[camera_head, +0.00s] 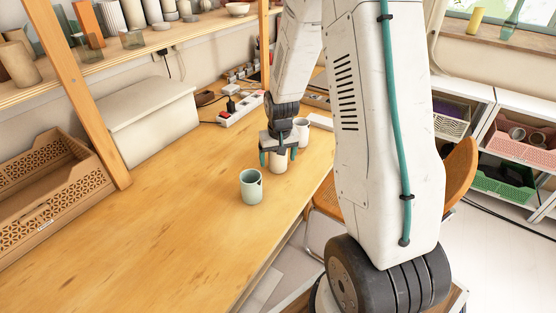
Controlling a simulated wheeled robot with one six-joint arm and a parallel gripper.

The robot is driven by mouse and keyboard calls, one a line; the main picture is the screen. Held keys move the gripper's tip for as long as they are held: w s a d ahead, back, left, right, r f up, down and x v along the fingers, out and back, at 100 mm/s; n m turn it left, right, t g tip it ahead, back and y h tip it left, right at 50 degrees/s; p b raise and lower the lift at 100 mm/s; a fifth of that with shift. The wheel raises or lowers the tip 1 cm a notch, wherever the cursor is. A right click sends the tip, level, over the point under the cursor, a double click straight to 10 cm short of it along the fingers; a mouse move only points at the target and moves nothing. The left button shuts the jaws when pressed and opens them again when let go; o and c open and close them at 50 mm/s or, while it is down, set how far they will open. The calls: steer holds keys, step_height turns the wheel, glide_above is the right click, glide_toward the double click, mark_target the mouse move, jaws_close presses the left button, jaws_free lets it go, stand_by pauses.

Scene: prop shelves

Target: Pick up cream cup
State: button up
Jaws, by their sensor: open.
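A cream cup (279,161) stands upright on the wooden table, partly hidden by my gripper. My gripper (278,157) points down over it, open, with one teal-tipped finger on each side of the cup. I cannot tell whether the fingers touch it.
A pale green mug (251,189) stands in front of the cup, and a white mug (301,132) close behind it. A power strip (240,110) lies farther back. A wooden post (82,95) and a brown crate (42,205) are at left. The front-left tabletop (165,235) is clear.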

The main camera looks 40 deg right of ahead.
steer(key=c, duration=1.2)
steer(key=shift+o, duration=0.2)
